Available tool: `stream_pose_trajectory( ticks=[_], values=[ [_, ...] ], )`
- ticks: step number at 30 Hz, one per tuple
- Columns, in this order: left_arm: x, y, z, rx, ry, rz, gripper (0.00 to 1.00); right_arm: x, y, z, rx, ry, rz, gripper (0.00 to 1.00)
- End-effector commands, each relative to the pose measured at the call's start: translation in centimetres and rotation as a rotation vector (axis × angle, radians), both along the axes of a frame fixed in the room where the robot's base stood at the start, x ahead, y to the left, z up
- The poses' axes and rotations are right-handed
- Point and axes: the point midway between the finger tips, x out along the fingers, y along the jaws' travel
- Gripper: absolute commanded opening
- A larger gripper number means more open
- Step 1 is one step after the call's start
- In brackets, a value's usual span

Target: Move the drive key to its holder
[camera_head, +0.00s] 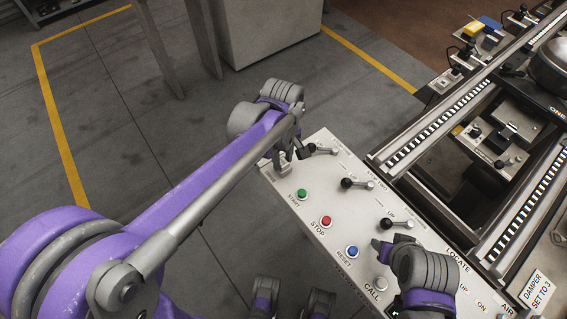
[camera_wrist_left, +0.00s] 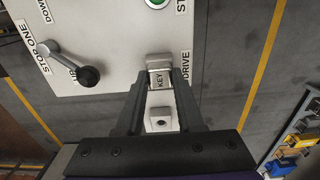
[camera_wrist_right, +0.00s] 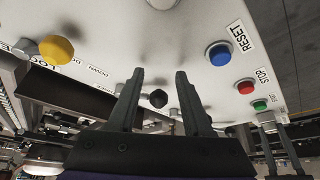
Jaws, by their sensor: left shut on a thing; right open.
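The drive key shows in the left wrist view as a small pale block marked KEY (camera_wrist_left: 160,79), at the panel edge beside the DRIVE label. My left gripper (camera_wrist_left: 161,84) is shut on it; the gripper also shows in the head view (camera_head: 284,157) at the panel's far left corner. I cannot tell whether the key is still seated. A pale block with a dark round hole (camera_wrist_left: 161,120) lies between the fingers in the left wrist view; I cannot tell if it is the holder. My right gripper (camera_wrist_right: 159,76) is open and empty over the panel, near the blue RESET button (camera_wrist_right: 219,53).
A roller conveyor (camera_head: 440,125) runs to the right. Open grey floor (camera_head: 110,110) lies left.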

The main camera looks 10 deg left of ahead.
Motion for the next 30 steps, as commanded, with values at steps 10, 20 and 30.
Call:
stream_pose_trajectory(
  ticks=[10, 20, 30],
  values=[
    [0.0, 0.0, 0.0, 0.0, 0.0, 0.0, 0.0, 0.0, 0.0, 0.0, 0.0, 0.0, 0.0, 0.5],
    [0.0, 0.0, 0.0, 0.0, 0.0, 0.0, 0.0, 0.0, 0.0, 0.0, 0.0, 0.0, 0.0, 0.5],
    [0.0, 0.0, 0.88, 0.0, 0.0, 0.0, 0.0, 0.08, 0.0, 0.7, 0.0, -0.002, 0.0, 0.5]
  ],
)
